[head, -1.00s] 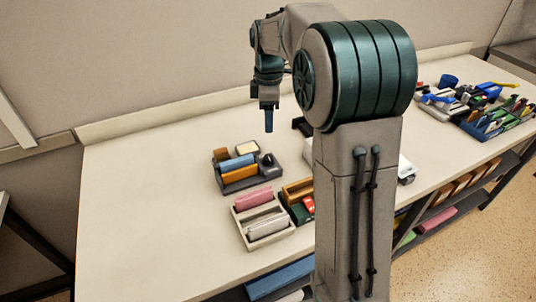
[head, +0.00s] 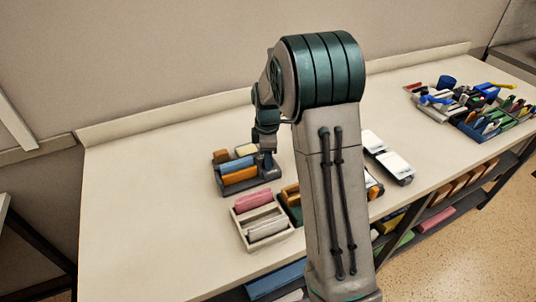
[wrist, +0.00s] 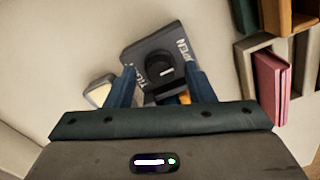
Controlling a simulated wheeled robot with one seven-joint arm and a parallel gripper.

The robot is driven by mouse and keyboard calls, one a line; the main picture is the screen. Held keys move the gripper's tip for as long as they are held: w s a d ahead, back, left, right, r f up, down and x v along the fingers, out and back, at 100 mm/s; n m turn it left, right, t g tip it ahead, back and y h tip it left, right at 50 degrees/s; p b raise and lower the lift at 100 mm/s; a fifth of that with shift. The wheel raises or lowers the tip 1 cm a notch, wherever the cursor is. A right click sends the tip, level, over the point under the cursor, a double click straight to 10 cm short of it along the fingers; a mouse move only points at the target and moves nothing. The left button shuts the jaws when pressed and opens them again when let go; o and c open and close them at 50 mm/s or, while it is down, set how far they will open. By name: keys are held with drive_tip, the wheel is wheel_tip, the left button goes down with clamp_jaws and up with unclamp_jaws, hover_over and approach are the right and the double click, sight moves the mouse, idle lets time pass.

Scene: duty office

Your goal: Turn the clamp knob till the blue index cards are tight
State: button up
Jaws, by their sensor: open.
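The blue index cards (head: 236,164) stand in a dark grey clamp holder (head: 262,184), beside an orange block (head: 240,176). In the wrist view the holder's end (wrist: 153,45) carries a round dark knob (wrist: 160,68) with a pale mark on it. Lettering lies on both sides of the knob, apparently OPEN on the right. My gripper (head: 267,160) is low over the right end of the holder. In the wrist view my gripper (wrist: 162,88) is open, its blue fingers on either side of the knob. Contact is unclear.
A cream tray (head: 239,232) with pink and pale blocks stands just in front of the holder. A cream block (head: 246,150) sits behind it. A white-topped dark case (head: 388,157) and cluttered tools (head: 480,115) lie to the right. The table's left side is clear.

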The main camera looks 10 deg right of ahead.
drive_tip(key=shift+f, duration=0.15)
drive_tip(key=c, duration=1)
